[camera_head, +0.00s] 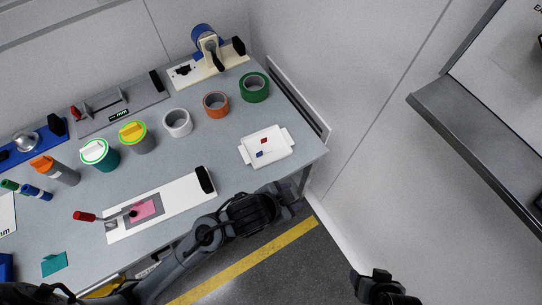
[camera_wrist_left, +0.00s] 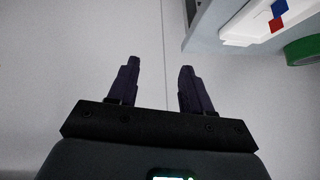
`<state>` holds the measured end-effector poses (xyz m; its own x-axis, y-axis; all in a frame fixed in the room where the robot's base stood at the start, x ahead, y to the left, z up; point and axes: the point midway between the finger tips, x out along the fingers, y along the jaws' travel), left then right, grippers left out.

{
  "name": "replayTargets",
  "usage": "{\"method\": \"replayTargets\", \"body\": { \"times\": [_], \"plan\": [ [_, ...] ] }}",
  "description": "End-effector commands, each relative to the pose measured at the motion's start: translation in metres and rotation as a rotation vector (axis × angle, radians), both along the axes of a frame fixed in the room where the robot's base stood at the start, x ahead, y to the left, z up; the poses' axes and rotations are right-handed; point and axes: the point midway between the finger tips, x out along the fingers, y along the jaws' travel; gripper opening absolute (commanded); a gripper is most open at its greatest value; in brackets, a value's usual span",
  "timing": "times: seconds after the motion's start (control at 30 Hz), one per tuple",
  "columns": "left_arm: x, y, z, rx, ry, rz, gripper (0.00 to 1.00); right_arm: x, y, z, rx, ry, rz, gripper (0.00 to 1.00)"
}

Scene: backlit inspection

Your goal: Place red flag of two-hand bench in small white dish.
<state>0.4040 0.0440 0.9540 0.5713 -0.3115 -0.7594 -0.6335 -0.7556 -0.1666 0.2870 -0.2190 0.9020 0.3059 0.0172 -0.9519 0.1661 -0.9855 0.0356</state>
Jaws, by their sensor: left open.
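A white board (camera_head: 180,197) with a pink pad and red-handled lever lies at the front. Green (camera_head: 255,87), orange (camera_head: 216,104) and white (camera_head: 178,122) tape rolls stand behind the dish. Cups and fixtures line the back. A wall rises right of the table.

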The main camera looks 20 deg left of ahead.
Motion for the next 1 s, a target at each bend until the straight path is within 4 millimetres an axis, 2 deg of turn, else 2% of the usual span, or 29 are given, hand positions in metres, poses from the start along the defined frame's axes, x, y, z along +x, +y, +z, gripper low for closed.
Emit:
{"method": "replayTargets", "body": {
  "times": [0.03, 0.1, 0.2, 0.3, 0.4, 0.57, 0.87, 1.0],
  "plan": [
    [-0.016, 0.030, -0.012, -0.005, 0.073, 0.101, 0.50, 0.000, 0.000, 0.000, 0.001, 0.000, -0.001, 0.66],
    [-0.035, 0.069, -0.025, 0.000, 0.160, 0.224, 0.50, 0.000, 0.001, 0.000, 0.003, 0.000, -0.002, 0.66],
    [-0.065, 0.113, -0.038, 0.012, 0.260, 0.365, 0.50, 0.000, 0.001, 0.000, 0.005, 0.000, -0.003, 0.66],
    [-0.090, 0.145, -0.046, 0.024, 0.334, 0.465, 0.50, 0.000, 0.002, 0.000, 0.006, 0.000, -0.003, 0.66],
    [-0.107, 0.163, -0.050, 0.034, 0.380, 0.527, 0.50, 0.000, 0.002, 0.000, 0.006, 0.000, -0.003, 0.66],
    [-0.118, 0.175, -0.051, 0.040, 0.407, 0.564, 0.50, 0.000, 0.002, 0.000, 0.006, 0.000, -0.003, 0.66],
    [-0.118, 0.175, -0.050, 0.040, 0.406, 0.564, 0.50, 0.000, 0.000, 0.001, 0.001, 0.000, -0.001, 0.66],
    [-0.117, 0.174, -0.042, 0.040, 0.406, 0.564, 0.50, 0.000, -0.001, 0.009, -0.003, 0.001, 0.001, 0.66]
  ]
}}
